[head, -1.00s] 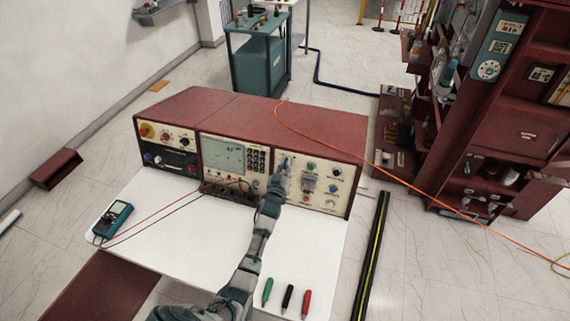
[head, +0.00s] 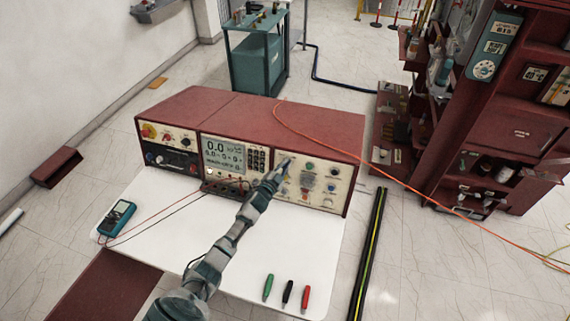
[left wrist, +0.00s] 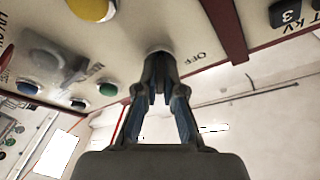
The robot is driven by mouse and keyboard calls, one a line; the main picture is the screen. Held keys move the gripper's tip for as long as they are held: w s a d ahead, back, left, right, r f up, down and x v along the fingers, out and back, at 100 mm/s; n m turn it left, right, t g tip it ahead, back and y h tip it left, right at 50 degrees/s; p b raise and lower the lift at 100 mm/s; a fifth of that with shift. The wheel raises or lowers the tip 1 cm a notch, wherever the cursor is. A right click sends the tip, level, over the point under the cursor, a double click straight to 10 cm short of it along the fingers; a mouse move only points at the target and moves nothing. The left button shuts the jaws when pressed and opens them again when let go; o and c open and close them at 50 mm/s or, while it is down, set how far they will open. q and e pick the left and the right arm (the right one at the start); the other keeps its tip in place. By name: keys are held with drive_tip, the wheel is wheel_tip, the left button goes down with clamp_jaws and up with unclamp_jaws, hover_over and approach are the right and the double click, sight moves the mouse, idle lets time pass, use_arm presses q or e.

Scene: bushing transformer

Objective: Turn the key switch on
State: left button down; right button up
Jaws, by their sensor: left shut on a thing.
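My left gripper (head: 279,171) reaches the right-hand panel of the red console (head: 243,112), at that panel's upper left corner. In the left wrist view the gripper (left wrist: 160,80) is shut on the key switch (left wrist: 159,49), a small part on the cream panel beside the printed word OFF. The fingers hide most of the switch, so its exact angle cannot be told. The console's display (head: 224,154) is lit and shows 0.0 with further figures. My right gripper is not in view.
A yellow button (left wrist: 91,8) and green button (left wrist: 108,89) sit near the fingers. On the white table lie a teal meter (head: 117,218) with leads and green, black and red probes (head: 287,292). An orange cable (head: 400,172) crosses the console top.

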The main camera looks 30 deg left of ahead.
use_arm(q)
drive_tip(key=shift+f+m, duration=0.25)
drive_tip(key=shift+m, duration=0.45)
drive_tip(key=shift+d, duration=0.1)
drive_tip(key=c, duration=1.3)
unclamp_jaws()
drive_tip(key=shift+w, duration=0.1)
drive_tip(key=shift+r, duration=0.1)
drive_tip(key=shift+s, duration=0.3)
drive_tip(key=s, duration=1.1)
drive_tip(key=shift+s, duration=0.2)
